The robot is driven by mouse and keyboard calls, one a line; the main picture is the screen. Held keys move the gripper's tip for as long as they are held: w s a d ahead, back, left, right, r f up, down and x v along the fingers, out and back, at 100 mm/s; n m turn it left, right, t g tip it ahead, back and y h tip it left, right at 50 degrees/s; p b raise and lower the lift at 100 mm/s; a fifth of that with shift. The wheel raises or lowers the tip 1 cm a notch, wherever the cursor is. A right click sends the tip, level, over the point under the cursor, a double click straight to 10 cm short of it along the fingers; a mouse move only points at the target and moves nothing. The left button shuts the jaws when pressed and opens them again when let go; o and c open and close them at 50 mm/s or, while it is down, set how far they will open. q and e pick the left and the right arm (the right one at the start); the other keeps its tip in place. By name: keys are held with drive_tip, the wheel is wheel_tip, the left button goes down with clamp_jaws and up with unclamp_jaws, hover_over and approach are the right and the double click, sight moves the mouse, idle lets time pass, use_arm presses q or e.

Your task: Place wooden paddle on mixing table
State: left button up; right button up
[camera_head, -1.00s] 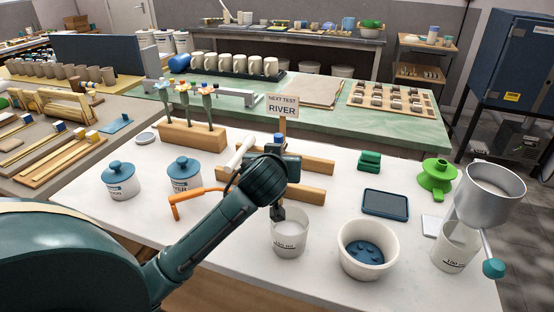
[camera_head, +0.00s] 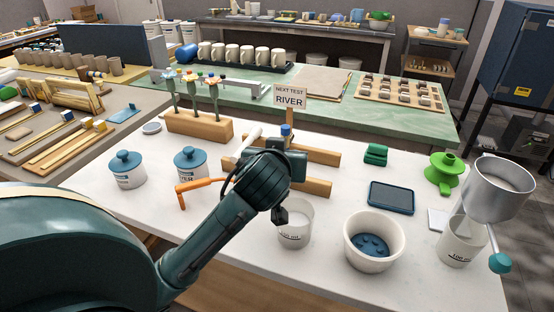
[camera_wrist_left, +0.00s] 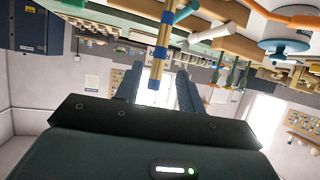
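A thin wooden stick with blue bands, which looks like the wooden paddle (camera_wrist_left: 161,45), stands between the fingers of my left gripper (camera_wrist_left: 156,82) in the left wrist view. Gaps show on both sides of it, and the fingers look open. The gripper is over the white table (camera_head: 130,215), beside two wooden rails (camera_head: 318,187). Which table is the mixing table is not marked. My right gripper is out of view.
A clear beaker (camera_head: 296,228) and a white bowl (camera_head: 374,244) stand close by the gripper. An orange-handled tool (camera_head: 200,184), blue-lidded jars (camera_head: 127,172), a blue tray (camera_head: 391,197) and a metal funnel (camera_head: 497,190) surround them. The sign (camera_head: 290,96) stands behind.

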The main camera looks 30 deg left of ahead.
use_arm(q)
drive_tip(key=p+v, duration=0.1)
drive_tip(key=v, duration=0.5)
drive_tip(key=shift+p, duration=0.3)
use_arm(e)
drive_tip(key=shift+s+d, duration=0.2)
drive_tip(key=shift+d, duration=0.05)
use_arm(q)
drive_tip(key=shift+s+d, duration=0.1)
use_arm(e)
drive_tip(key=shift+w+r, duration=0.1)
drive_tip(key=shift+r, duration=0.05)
